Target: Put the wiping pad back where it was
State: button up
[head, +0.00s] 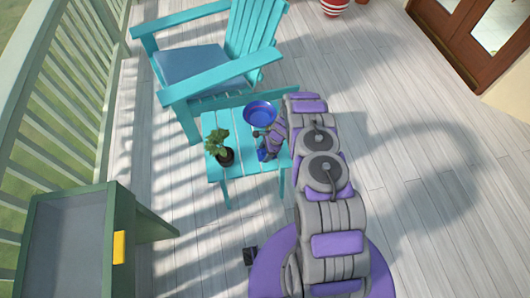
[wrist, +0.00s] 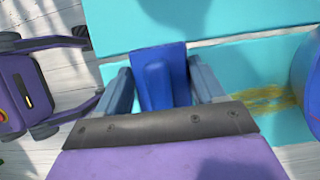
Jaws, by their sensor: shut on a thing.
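My gripper (wrist: 160,88) is shut on a blue wiping pad (wrist: 158,82), which shows between its two grey fingers in the wrist view. In the head view the pad is a small blue patch (head: 263,155) at the gripper, over the right part of a turquoise slatted side table (head: 218,124). I cannot tell whether the pad touches the tabletop. A yellowish smear (wrist: 268,102) shows on the table to the right of the pad in the wrist view.
A blue bowl (head: 260,112) stands at the table's back, and a potted plant (head: 225,158) at its left. A turquoise chair (head: 215,75) is behind. A green planter-like box (head: 75,235) with a yellow block (head: 119,247) stands front left. Floor at right is clear.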

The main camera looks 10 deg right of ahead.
jog(key=o, duration=1.1)
jog(key=p+v, duration=0.3)
jog(key=v, duration=0.9)
jog(key=s+a+r+n, duration=0.1)
jog(key=a+r+n, duration=0.1)
jog(key=r, duration=0.7)
jog(key=a+r+n, duration=0.3)
jog(key=r, duration=0.5)
jog(key=s+a+r+n+g, duration=0.1)
jog(key=s+r+n, duration=0.1)
jog(key=s+r, duration=0.45)
jog(key=s+a+r+n, duration=0.2)
jog(key=s+r+n, duration=0.1)
jog(key=r, duration=0.7)
jog(key=s+d+r+n+h, duration=0.1)
jog(key=s+r, duration=0.3)
jog(key=s, duration=0.6)
jog(key=s+d+r+n+h, duration=0.1)
jog(key=s+r+n, duration=0.3)
jog(key=s, duration=0.7)
jog(key=s+d+r+n+h, duration=0.2)
jog(key=s+r, duration=0.3)
jog(key=s, duration=0.5)
jog(key=shift+s+r+n+g, duration=0.25)
jog(key=shift+s+n+g, duration=0.15)
jog(key=shift+n, duration=0.1)
